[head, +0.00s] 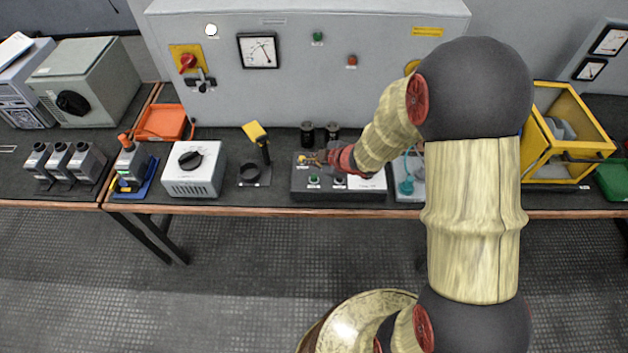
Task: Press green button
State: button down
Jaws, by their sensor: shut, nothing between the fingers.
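A green button (314,180) sits on the front part of a dark control box (360,193) on the bench. A dark button (339,181) is to its right on the same box. My gripper (312,159) is shut and empty. In the picture its fingertips appear just above the green button, over the box's back part; I cannot tell the height or whether they touch anything. My arm and wrist cover part of the box's right side. A second green round fitting (318,37) is on the grey cabinet behind.
The grey cabinet (215,90) stands behind the bench. A black-knobbed box (193,168) and a yellow-topped stand (258,148) are to the left. Two dark cylinders (308,134) stand behind the control box. A yellow frame (570,135) is at right.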

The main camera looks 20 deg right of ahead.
aim_at(312, 178)
jog(key=shift+f+b, duration=1.85)
jog(key=shift+f, duration=0.7)
jog(key=shift+f, duration=0.4)
